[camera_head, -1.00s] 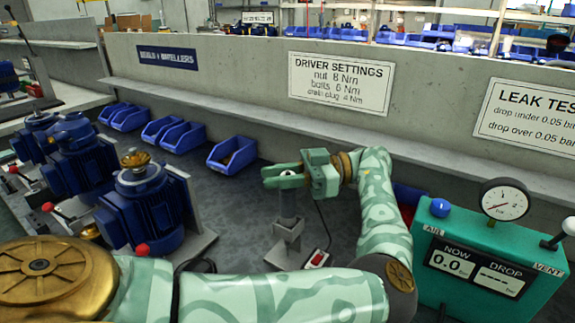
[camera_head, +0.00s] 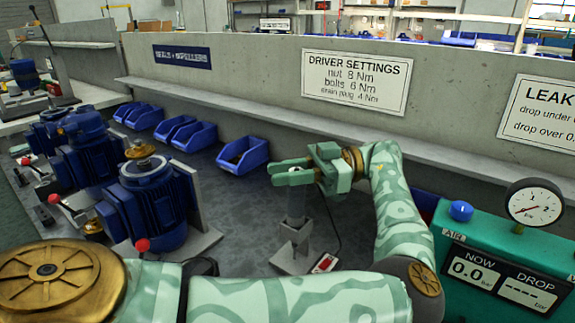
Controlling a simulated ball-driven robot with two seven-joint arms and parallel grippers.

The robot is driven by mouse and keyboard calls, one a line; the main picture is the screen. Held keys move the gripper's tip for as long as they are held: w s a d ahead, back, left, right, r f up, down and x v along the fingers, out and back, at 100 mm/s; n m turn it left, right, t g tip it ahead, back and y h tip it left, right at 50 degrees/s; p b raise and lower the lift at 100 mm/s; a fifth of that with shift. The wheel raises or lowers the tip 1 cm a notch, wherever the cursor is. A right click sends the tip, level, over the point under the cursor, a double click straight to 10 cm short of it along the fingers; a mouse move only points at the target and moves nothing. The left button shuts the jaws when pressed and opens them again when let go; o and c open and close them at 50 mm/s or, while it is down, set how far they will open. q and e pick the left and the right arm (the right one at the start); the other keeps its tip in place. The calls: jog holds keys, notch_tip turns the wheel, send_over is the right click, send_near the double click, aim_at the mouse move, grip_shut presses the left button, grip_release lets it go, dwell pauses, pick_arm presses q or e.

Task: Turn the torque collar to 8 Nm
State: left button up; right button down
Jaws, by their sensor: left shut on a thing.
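A grey torque driver (camera_head: 297,203) stands upright in a small grey metal stand (camera_head: 292,258) on the bench. My left gripper (camera_head: 278,172) is shut on the upper end of the driver, its green fingers pointing left across it. The fingers hide most of the driver's top, so the torque collar and its scale cannot be read. A white sign (camera_head: 357,80) on the wall reads nut 8 Nm, bolts 6 Nm, drain plug 4 Nm. My right gripper is not in view.
Blue pumps (camera_head: 150,205) with red-knobbed levers stand at the left. Blue bins (camera_head: 243,155) line the wall's foot. A green leak tester (camera_head: 490,255) with a round gauge (camera_head: 533,206) stands at the right. A small red-switched box (camera_head: 324,263) lies beside the stand.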

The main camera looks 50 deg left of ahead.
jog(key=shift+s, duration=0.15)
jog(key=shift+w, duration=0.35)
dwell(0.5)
pick_arm(q)
jog(key=o, duration=1)
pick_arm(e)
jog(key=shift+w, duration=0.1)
